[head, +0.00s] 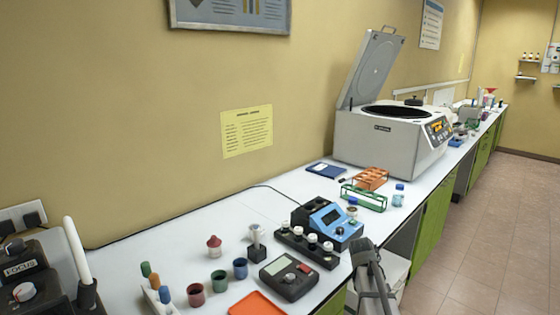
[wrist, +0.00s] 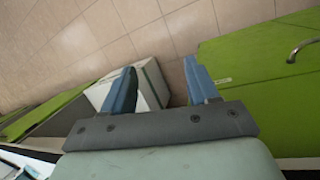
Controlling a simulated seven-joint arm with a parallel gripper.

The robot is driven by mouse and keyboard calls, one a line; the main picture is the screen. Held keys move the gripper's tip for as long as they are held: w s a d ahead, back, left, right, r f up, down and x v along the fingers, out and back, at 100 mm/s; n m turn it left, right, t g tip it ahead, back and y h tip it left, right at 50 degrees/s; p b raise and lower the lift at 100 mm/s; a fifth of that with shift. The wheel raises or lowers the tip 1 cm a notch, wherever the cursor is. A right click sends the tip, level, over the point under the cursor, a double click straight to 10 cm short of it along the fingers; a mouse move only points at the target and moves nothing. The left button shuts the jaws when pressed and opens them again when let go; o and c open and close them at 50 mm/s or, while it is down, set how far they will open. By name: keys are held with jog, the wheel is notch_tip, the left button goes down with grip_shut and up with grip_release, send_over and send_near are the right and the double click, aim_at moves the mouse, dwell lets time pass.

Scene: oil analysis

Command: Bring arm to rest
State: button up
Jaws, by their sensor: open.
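My gripper (wrist: 160,92) is open and empty in the wrist view, with its two blue fingers apart. It points down past the bench front toward the floor, a white box and the green cabinets. In the head view part of my arm's end (head: 371,275) shows at the lower middle, beside the front edge of the white bench (head: 150,225). The fingertips are hard to make out there. Nothing is between the fingers.
On the bench near the arm stand a blue device (head: 330,220), a black meter (head: 289,277), a rack of white-capped bottles (head: 308,245) and an orange tray (head: 257,305). An open-lidded centrifuge (head: 385,135) stands farther back. The tiled floor (head: 475,240) at right is clear.

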jog(key=s+a+f+m+g+y, duration=0.15)
jog(key=s+a+f, duration=0.25)
jog(key=s+f, duration=0.75)
jog(key=s+a+f+m+g, duration=0.1)
jog(key=s+a+f+g, duration=0.15)
jog(key=s+f, duration=0.85)
jog(key=s+a+f+m+g+y, duration=0.1)
jog(key=s+a+f+m, duration=0.1)
jog(key=s+f, duration=0.5)
jog(key=s+a+f+m+g+y, duration=0.1)
jog(key=s+a+f, duration=0.3)
jog(key=s+f, duration=0.4)
jog(key=s, duration=0.6)
jog(key=shift+s+a+f+m+g, duration=0.2)
jog(key=shift+a+m+g, duration=0.05)
jog(key=shift+m+g, duration=0.1)
